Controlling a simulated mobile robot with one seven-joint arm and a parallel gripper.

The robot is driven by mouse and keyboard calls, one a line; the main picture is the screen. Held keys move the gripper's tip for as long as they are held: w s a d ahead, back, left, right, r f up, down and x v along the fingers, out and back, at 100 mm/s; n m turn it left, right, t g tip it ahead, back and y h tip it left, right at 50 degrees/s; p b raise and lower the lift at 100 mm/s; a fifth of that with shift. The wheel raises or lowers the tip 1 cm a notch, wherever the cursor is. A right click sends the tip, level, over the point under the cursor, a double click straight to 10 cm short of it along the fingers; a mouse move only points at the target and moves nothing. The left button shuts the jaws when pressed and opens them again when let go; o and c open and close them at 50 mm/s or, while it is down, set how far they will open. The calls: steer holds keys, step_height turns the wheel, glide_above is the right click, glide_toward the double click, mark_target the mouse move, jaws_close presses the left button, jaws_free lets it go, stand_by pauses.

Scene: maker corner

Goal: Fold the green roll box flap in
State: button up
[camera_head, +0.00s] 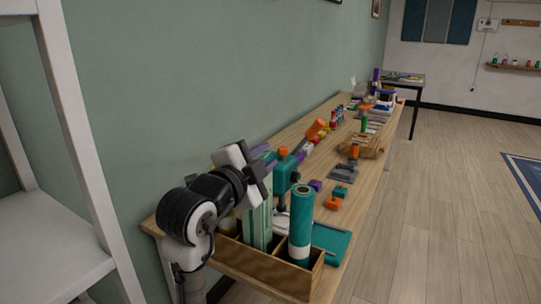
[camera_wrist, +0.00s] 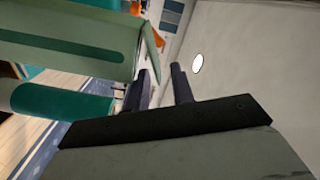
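The green roll box (camera_head: 258,226) is a tall pale green striped box standing upright in a wooden divided holder. In the wrist view the box (camera_wrist: 70,48) lies across the upper left, with a dark slot along its side. Its flap (camera_wrist: 152,42) is a thin pale green piece angled outward at the box's end. My gripper (camera_head: 266,157) is above the box top in the head view. In the wrist view my gripper (camera_wrist: 164,72) has its two dark fingers apart with nothing held between them. The nearer finger is close to the flap; I cannot tell whether they touch.
A teal roll (camera_head: 301,226) stands beside the box in the wooden holder (camera_head: 262,270). A teal flat piece (camera_head: 331,241) lies right of it. Tools and small parts crowd the long bench behind. A white shelf frame (camera_head: 88,150) stands at left; the floor at right is clear.

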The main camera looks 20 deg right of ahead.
steer(key=b+v, duration=0.1)
steer(key=v, duration=0.9)
steer(key=shift+s+a, duration=0.25)
steer(key=shift+c, duration=0.4)
